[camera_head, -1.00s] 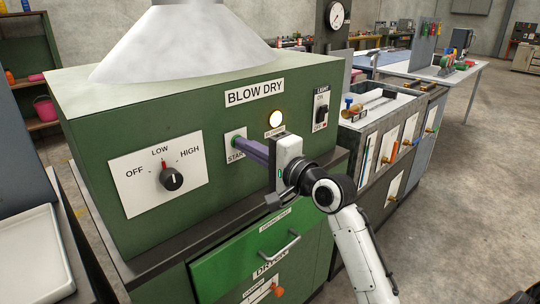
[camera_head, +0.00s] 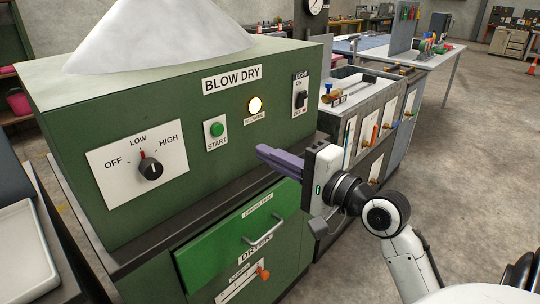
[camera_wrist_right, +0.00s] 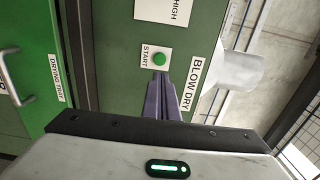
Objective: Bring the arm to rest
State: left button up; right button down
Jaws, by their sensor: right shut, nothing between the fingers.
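My right gripper (camera_head: 262,152) is shut and empty, its purple fingers together. It hangs in front of the green blow-dry cabinet (camera_head: 110,125), below and right of the green START button (camera_head: 217,129), clear of it. In the right wrist view the shut fingers (camera_wrist_right: 160,80) point toward the START button (camera_wrist_right: 159,59), with a stretch of view between that I cannot measure. The speed knob (camera_head: 150,169) sits on a white plate marked OFF, LOW and HIGH. My left gripper is not in view.
The green drying tray drawer (camera_head: 225,240) with a bar handle (camera_head: 264,236) is below my right gripper. The light switch (camera_head: 300,98) is at the cabinet's right. A white tray (camera_head: 25,262) lies at the left. Open floor (camera_head: 470,180) lies to the right.

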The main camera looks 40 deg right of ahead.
dwell(0.6)
jog(key=s+a+f+n+g, duration=0.1)
jog(key=a+f+n+g, duration=0.15)
jog(key=f, duration=0.65)
jog(key=s+a+f+n+g, duration=0.1)
jog(key=a+f+n, duration=0.25)
jog(key=f, duration=0.45)
jog(key=s+a+f+n+g, duration=0.1)
jog(key=a+f+n+g, duration=0.15)
jog(key=f, duration=0.65)
jog(key=s+a+f+n+g, duration=0.1)
jog(key=s+a+f+n, duration=0.4)
jog(key=s+f, duration=0.2)
jog(key=s+a+f+n+g, duration=0.2)
jog(key=s+a+f+n, duration=0.3)
jog(key=s+f, duration=0.2)
jog(key=shift+s+a+f+y, duration=0.15)
jog(key=shift+a+f+y, duration=0.2)
jog(key=shift+f, duration=0.6)
jog(key=shift+d+n, duration=0.1)
jog(key=shift+n, duration=0.15)
dwell(2.2)
